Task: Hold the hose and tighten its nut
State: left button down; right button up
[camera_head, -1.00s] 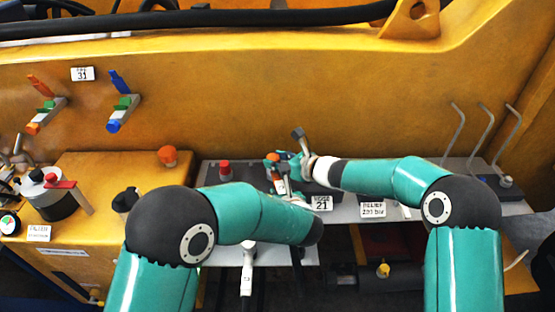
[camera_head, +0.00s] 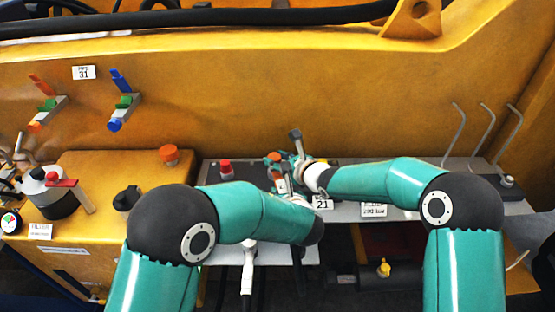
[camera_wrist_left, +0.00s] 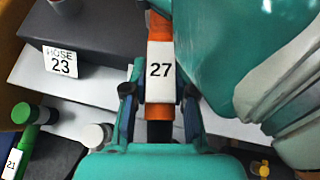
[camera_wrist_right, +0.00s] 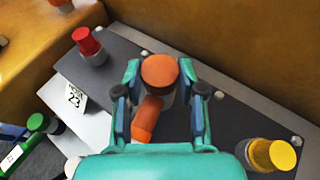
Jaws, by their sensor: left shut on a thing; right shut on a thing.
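The orange hose (camera_wrist_left: 160,55) with a white tag 27 lies between the jaws of my left gripper (camera_wrist_left: 158,95), which is shut on it. The tag also shows in the head view (camera_head: 282,186). My right gripper (camera_wrist_right: 160,92) is shut around the nut, a grey collar (camera_wrist_right: 168,97) below a round orange top (camera_wrist_right: 160,70), on the dark block. The orange hose end (camera_wrist_right: 147,118) slants down from it between the jaws. The two grippers are close together in the head view, the right one (camera_head: 292,167) just above the left. The threads and how far the nut is seated are hidden.
A red-capped fitting (camera_wrist_right: 88,40) stands left on the dark block and a yellow-capped one (camera_wrist_right: 272,155) to the right. A HOSE 23 label (camera_wrist_left: 61,62) is near. A green-capped hose (camera_wrist_left: 25,115) hangs beside. A yellow wall (camera_head: 280,90) rises behind.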

jog(key=o, duration=0.8)
jog(key=shift+w+r, duration=0.15)
jog(key=shift+r, duration=0.15)
jog(key=o, duration=0.3)
jog(key=shift+f, duration=0.2)
jog(key=shift+o, duration=0.2)
jog(key=v, duration=1.2)
jog(key=shift+d+f, duration=0.1)
jog(key=shift+f, duration=0.1)
